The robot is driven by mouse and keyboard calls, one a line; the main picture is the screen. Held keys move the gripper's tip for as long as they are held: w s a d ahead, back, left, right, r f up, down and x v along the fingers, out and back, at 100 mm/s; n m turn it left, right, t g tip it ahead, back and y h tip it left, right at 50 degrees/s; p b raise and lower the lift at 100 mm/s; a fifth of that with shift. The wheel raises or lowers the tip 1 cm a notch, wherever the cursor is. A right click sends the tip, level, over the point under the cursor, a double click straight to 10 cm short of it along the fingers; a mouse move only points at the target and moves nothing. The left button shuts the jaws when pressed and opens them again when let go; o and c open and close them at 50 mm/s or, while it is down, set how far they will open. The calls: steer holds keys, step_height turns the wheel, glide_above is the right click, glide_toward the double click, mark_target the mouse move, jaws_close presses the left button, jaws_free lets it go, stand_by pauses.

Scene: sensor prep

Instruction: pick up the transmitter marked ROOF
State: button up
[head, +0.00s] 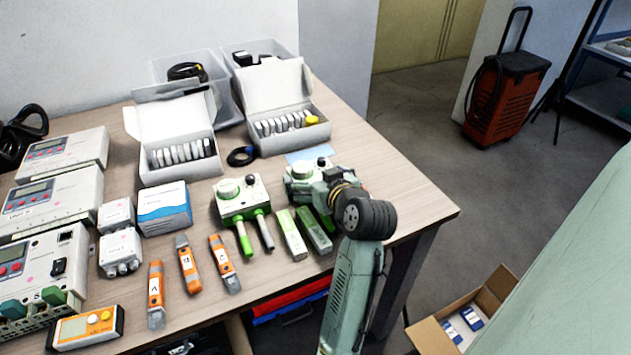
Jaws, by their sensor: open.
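No marking ROOF can be read in the head view, so I cannot tell which thing is that transmitter. Two small white boxes with pink marks, an upper one (116,214) and a lower one with round fittings (120,253), stand left of centre on the table. Several small white units (180,154) stand in a row in the left open white carton (142,137); similar ones (282,124) fill the right carton (272,88), with a yellow one at its right end. My gripper (335,186) is over the table's right part, open, apart from both cartons; its fingertips are mostly hidden.
A pale green instrument with knobs (238,200) stands left of my gripper; a similar one (301,172) is partly behind it. Orange testers (188,265), a blue-white box (164,209) and large meters (52,197) crowd the table (415,205). Its right end is clear.

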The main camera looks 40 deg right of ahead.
steer(key=c, duration=1.3)
steer(key=shift+r, duration=0.1)
